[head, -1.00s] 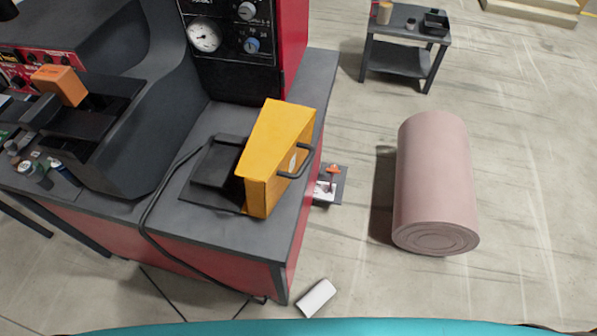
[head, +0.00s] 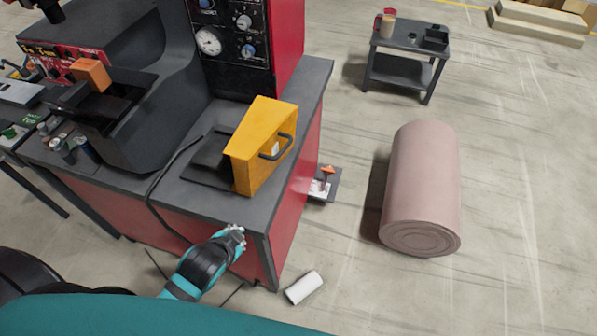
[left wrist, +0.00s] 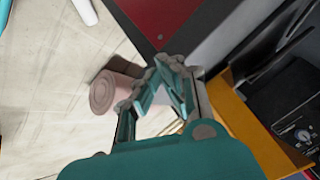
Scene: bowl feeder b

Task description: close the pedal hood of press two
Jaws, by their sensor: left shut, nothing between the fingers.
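The yellow pedal hood (head: 262,145) stands raised on its side edge on the grey bench top, with a dark handle (head: 277,147) on its right face. It is open, and the black pedal (head: 213,155) lies uncovered to its left. The hood also shows at the right of the left wrist view (left wrist: 250,130). My left gripper (head: 238,232) is at the bench's front edge, below and in front of the hood and apart from it. Its fingers (left wrist: 165,85) are shut and empty. My right gripper is in neither view.
The press's gauge panel (head: 228,40) rises behind the pedal. A cable (head: 160,170) runs down the bench's left part. A small cart (head: 405,65) stands farther back.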

